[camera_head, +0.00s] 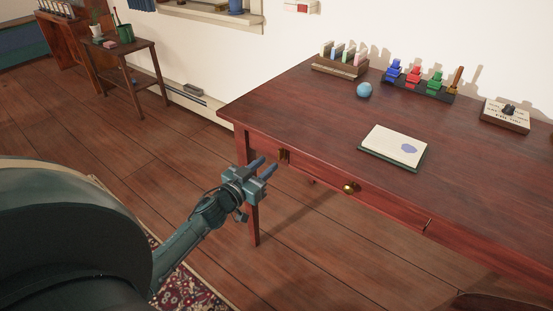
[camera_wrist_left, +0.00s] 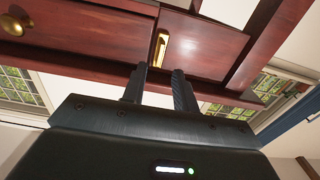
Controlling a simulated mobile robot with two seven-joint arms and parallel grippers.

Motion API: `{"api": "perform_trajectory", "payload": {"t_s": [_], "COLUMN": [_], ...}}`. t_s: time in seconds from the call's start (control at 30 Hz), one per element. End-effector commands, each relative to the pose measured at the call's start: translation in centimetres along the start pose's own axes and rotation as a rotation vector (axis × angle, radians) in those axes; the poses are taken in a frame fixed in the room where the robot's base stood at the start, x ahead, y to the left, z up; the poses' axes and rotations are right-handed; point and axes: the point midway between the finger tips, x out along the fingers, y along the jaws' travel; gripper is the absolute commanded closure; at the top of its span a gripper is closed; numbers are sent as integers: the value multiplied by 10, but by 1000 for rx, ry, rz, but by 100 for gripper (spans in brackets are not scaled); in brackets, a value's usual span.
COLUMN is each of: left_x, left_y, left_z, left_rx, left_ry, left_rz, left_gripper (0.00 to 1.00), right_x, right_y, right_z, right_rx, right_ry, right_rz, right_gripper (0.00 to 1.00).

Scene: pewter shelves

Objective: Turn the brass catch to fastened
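The brass catch (camera_head: 284,156) is a small gold plate on the front of the wooden desk, near its left corner, left of the drawer's round brass knob (camera_head: 349,188). In the left wrist view the catch (camera_wrist_left: 161,48) is a narrow upright bar, just beyond my fingertips. My left gripper (camera_head: 264,165) points at the catch from the front left. Its two fingers (camera_wrist_left: 160,70) are apart with nothing between them, and no contact with the catch shows. The knob (camera_wrist_left: 14,22) is at the upper left of the wrist view. My right gripper is not in view.
The desk top (camera_head: 300,105) holds a notepad (camera_head: 397,144), a blue ball (camera_head: 364,89), a card rack (camera_head: 340,64), a tray of coloured pieces (camera_head: 418,82) and a dial block (camera_head: 506,114). A side table (camera_head: 125,48) stands at the back left. Floor between is open.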

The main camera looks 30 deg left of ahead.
Motion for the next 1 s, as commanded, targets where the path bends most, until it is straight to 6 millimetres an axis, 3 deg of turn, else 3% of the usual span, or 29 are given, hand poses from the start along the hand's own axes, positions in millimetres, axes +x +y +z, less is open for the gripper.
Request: {"api": "perform_trajectory", "payload": {"t_s": [0.2, 0.37, 0.73, 1.0], "left_x": [39, 53, 57, 56], "left_y": [0, 0, 0, 0], "left_z": [1, 0, 0, 0], "left_rx": [2, 2, 1, 1], "left_ry": [1, 0, -1, -1], "left_rz": [-1, 0, 0, 0], "left_gripper": [71, 71, 72, 94], "right_x": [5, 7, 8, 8], "right_y": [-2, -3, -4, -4], "right_z": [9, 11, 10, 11], "right_rx": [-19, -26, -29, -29], "right_ry": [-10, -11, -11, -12], "right_rz": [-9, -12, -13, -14], "right_gripper": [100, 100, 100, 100]}}
